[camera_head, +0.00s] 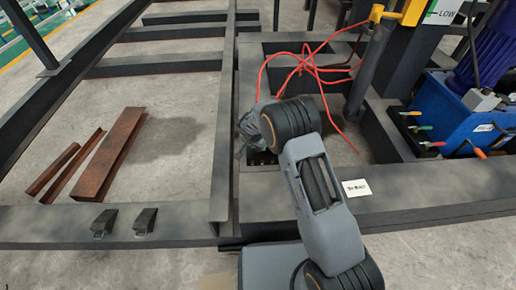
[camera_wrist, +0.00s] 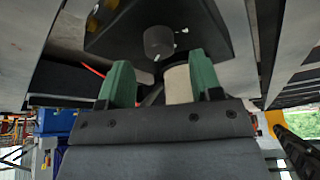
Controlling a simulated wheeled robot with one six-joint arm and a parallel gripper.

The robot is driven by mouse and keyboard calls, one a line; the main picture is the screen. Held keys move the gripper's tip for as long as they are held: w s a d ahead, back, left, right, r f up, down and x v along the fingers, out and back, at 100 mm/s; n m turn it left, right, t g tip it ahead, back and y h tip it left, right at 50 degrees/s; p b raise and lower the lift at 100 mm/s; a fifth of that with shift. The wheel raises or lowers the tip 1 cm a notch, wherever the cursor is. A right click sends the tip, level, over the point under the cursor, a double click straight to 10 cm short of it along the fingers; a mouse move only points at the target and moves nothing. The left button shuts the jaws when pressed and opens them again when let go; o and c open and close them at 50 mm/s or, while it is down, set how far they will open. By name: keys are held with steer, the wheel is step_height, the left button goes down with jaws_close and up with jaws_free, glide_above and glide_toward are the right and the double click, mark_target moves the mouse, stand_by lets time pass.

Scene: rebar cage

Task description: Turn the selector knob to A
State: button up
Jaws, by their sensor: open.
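The selector knob (camera_wrist: 158,42) is a dark round knob on a black panel (camera_wrist: 115,35) in the wrist view. Small white marks show at its edge and beside it; I cannot read any letter or tell the setting. My gripper (camera_wrist: 160,60) has two green fingers, spread apart and empty. The fingertips point toward the knob, one to each side and a little below it in the picture. They appear apart from the knob. In the head view my arm hides the knob and most of the gripper.
Dark steel beams (camera_head: 120,222) frame the floor. A red cable (camera_head: 300,65) lies tangled beyond my arm. A blue unit (camera_head: 450,112) with coloured levers stands at the right. A white card (camera_head: 357,187) lies on the near beam. Rusty steel pieces (camera_head: 108,160) lie at left.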

steer(key=shift+b+x, duration=0.35)
steer(key=shift+x, duration=1.2)
steer(key=c, duration=0.9)
